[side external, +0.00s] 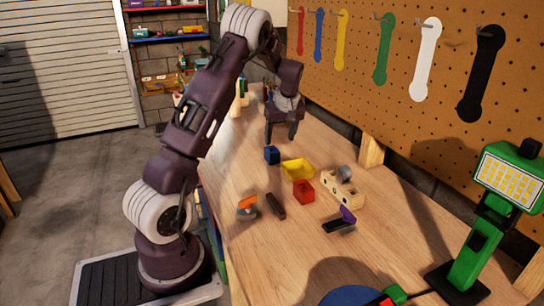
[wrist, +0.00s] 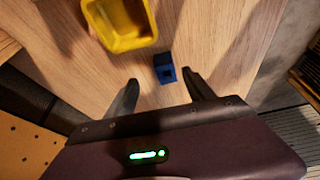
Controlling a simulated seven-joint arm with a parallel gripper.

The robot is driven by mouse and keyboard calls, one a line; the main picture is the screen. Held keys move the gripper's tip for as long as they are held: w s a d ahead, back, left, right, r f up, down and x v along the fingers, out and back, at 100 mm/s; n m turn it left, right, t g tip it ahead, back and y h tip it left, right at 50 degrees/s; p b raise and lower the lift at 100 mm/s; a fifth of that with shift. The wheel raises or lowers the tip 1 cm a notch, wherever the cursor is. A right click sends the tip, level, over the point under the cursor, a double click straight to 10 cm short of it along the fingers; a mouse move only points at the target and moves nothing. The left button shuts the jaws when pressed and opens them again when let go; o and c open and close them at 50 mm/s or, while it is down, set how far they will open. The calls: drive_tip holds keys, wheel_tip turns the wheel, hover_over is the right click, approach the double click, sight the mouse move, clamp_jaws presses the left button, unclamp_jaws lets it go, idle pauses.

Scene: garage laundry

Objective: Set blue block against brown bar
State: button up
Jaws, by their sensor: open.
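My gripper (side external: 282,132) is above the bench, behind the blue block in the side view. Its two fingers are spread and empty in the wrist view (wrist: 163,85).
A yellow tray (side external: 298,169) lies right beside the blue block. A red block (side external: 303,192), a wooden piece with holes (side external: 342,189), an orange-topped item (side external: 247,207) and a purple-and-black item (side external: 340,220) surround the bar. A green lamp (side external: 480,220) stands at the right. The pegboard borders the bench.

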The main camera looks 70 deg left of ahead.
sight(272, 150)
drive_tip(key=shift+n, duration=0.3)
drive_tip(key=x, duration=0.3)
drive_tip(key=a+x, duration=0.1)
drive_tip(key=x, duration=0.2)
drive_tip(key=a+x, duration=0.1)
drive_tip(key=x, duration=0.2)
drive_tip(key=shift+s+a+r, duration=0.1)
drive_tip(key=shift+s+r, duration=0.1)
drive_tip(key=shift+s, duration=0.15)
drive_tip(key=shift+a+f, duration=0.1)
drive_tip(key=shift+f, duration=0.25)
clamp_jaws()
drive_tip(key=shift+r, duration=0.1)
